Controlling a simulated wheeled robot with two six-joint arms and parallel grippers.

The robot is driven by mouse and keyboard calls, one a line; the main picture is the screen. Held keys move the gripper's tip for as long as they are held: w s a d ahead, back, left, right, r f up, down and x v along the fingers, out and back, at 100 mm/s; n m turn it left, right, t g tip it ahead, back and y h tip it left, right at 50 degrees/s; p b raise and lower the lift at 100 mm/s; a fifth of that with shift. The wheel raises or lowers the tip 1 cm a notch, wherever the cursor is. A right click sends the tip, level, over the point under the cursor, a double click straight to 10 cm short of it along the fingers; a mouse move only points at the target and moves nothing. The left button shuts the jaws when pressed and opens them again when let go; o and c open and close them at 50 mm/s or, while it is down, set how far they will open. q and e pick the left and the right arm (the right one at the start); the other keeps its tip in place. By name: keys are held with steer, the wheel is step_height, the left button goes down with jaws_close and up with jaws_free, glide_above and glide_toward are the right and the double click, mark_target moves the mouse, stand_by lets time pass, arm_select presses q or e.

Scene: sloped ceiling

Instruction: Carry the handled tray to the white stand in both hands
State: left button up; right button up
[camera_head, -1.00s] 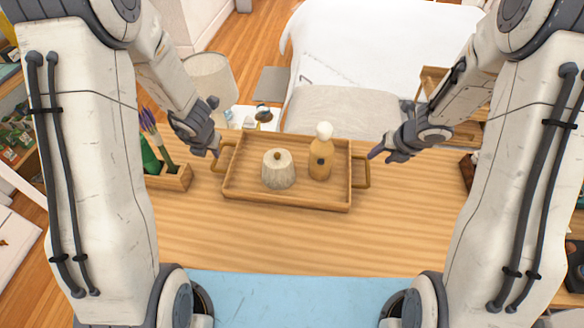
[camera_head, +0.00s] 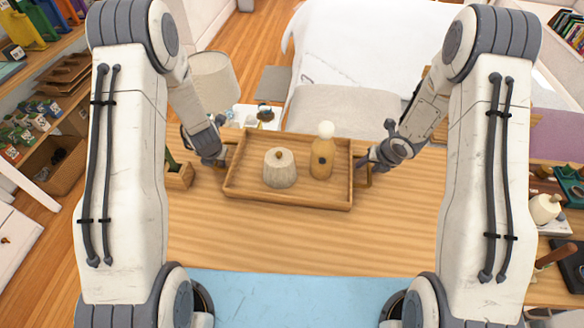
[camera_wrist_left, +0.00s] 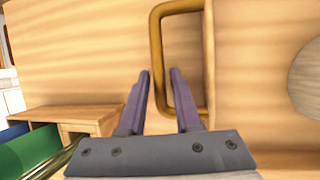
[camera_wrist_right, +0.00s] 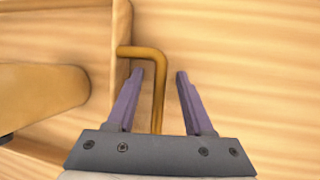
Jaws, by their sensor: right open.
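The wooden handled tray (camera_head: 290,202) lies on the wooden table and carries a ribbed pale jar (camera_head: 280,170) and a tan bottle (camera_head: 321,160) with a white top. My left gripper (camera_head: 222,160) is at the tray's left handle; in the left wrist view its open fingers (camera_wrist_left: 160,85) stand on either side of the handle bar (camera_wrist_left: 157,45). My right gripper (camera_head: 365,162) is at the right handle; in the right wrist view its open fingers (camera_wrist_right: 160,85) have the handle bar (camera_wrist_right: 158,85) between them. I cannot make out the white stand for certain.
A wooden box (camera_head: 180,177) stands on the table left of the tray. A lamp (camera_head: 212,80) and a bed (camera_head: 370,50) are beyond the table. The table in front of the tray is clear down to a blue surface (camera_head: 300,290).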

arm_select(q)
steer(key=shift+c, duration=0.4)
arm_select(e)
steer(key=shift+c, duration=0.4)
arm_select(q)
jaws_close()
arm_select(e)
steer(key=c, duration=0.5)
jaws_close()
arm_select(q)
steer(key=shift+w, duration=0.1)
arm_select(e)
steer(key=shift+r, duration=0.1)
